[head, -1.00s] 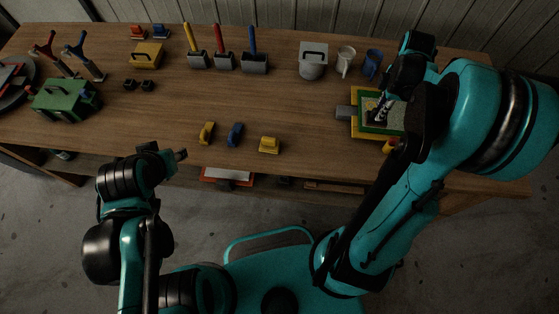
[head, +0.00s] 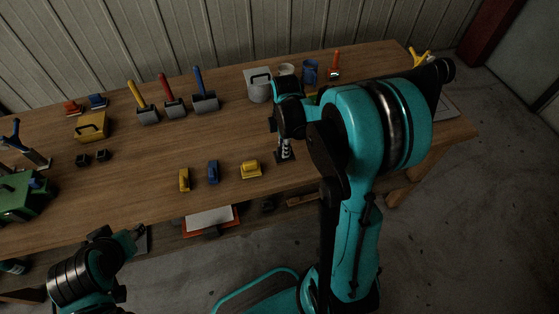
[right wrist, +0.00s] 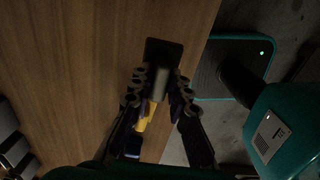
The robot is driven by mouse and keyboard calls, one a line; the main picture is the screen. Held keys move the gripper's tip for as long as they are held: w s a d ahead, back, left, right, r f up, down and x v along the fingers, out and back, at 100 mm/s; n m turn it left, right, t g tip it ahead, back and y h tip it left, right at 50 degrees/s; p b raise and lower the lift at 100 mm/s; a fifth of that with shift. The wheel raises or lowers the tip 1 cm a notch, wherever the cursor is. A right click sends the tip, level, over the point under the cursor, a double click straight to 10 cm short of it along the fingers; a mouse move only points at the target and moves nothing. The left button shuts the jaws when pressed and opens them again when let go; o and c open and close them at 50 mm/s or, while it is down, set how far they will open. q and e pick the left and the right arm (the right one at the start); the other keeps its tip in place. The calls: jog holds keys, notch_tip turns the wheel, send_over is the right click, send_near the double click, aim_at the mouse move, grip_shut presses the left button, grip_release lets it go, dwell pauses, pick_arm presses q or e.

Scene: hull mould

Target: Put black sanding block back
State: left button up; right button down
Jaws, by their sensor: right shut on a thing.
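My right gripper (head: 285,154) is shut on the black sanding block (right wrist: 165,53), near the table's front edge, right of the row of blocks. The block's dark flat base and greyish grip show between the fingers (right wrist: 160,97) in the right wrist view; in the head view it is mostly hidden. I cannot tell whether it touches the table. In the row stand a yellow block (head: 251,170), a blue block (head: 213,172) and a narrow yellow block (head: 184,180). My left gripper (head: 136,236) is off the table's front edge, too small to tell its opening.
The wooden table (head: 150,195) has clear room left of the row. A shelf is below.

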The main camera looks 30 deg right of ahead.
aim_at(280, 158)
jog(key=shift+w+a+f, duration=0.2)
jog(key=shift+a+f, duration=0.3)
jog(key=shift+a, duration=0.15)
jog(key=shift+f+b, duration=0.95)
jog(key=shift+f, duration=1)
jog(key=shift+f, duration=0.15)
jog(key=c, duration=1.5)
grip_release()
jog(key=shift+o, duration=0.2)
